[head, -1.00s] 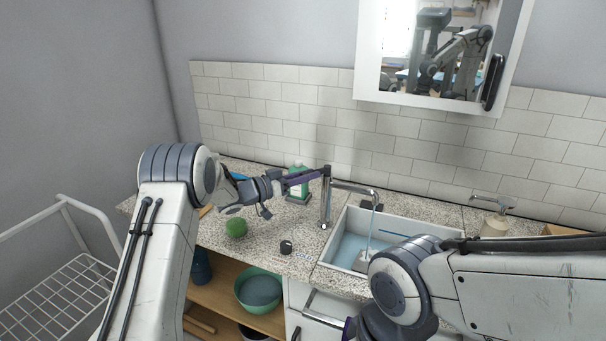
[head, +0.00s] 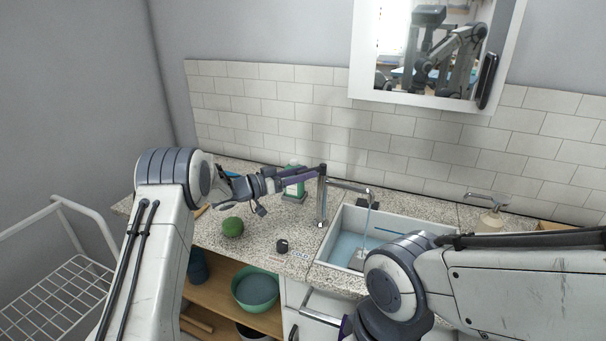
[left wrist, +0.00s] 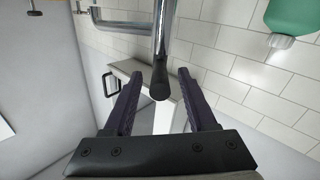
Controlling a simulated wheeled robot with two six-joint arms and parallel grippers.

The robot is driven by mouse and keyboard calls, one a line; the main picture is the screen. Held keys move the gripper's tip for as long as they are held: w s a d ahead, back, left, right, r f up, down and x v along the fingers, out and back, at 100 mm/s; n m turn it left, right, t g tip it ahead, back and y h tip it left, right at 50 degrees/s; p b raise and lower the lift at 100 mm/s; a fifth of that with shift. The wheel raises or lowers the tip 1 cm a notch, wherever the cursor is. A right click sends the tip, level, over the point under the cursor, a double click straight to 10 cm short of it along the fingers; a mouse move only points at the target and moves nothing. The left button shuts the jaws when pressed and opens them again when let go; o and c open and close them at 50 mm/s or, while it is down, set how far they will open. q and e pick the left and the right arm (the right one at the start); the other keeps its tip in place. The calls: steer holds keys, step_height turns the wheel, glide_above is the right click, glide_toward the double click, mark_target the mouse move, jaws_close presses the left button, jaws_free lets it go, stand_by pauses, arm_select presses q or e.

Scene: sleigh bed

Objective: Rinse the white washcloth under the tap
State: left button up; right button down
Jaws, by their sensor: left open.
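The tap (head: 322,200) stands at the left rim of the white sink (head: 413,214), its spout reaching right over the basin. A thin bluish stream (head: 367,222) falls from the spout into bluish water. A small pale shape lies in the basin where the stream lands; I cannot tell if it is the washcloth. My left gripper (head: 318,171) is open at the top of the tap. In the left wrist view, the tap's dark-tipped lever (left wrist: 160,82) shows between the open fingers, with gaps on both sides. My right arm covers the sink's front; its gripper is not visible.
A green bottle (head: 294,183) stands behind the left gripper. A green ball-like thing (head: 232,227) and a small dark object (head: 282,246) sit on the speckled counter. A green bowl (head: 256,288) is on the shelf below. A mirror cabinet (head: 430,50) hangs above.

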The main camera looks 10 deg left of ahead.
arm_select(q)
steer(key=b+v, duration=0.2)
steer(key=v, duration=0.8)
steer(key=shift+s+a, duration=0.2)
steer(key=shift+s, duration=0.05)
steer(key=s+a+f+n+y, duration=0.45)
steer(key=s+n+y, duration=0.2)
steer(key=y, duration=0.75)
steer(key=s+d+f+n+g+y, duration=0.1)
steer(key=s+f+g, duration=0.2)
steer(key=s, duration=0.8)
steer(key=s+d+f+n+g, duration=0.1)
steer(key=s+d+f+g, duration=0.2)
steer(key=s, duration=0.8)
steer(key=s+d+r+m+g, duration=0.2)
steer(key=s+d+r+m, duration=0.1)
steer(key=s+d, duration=0.3)
steer(key=s+d+r+m+g+h, duration=0.1)
steer(key=s+d+r+m+g, duration=0.1)
steer(key=s+d, duration=0.4)
steer(key=s+r+m, duration=0.1)
steer(key=s+m, duration=0.1)
steer(key=s, duration=0.1)
steer(key=shift+s+d, duration=0.2)
steer(key=shift+d, duration=0.1)
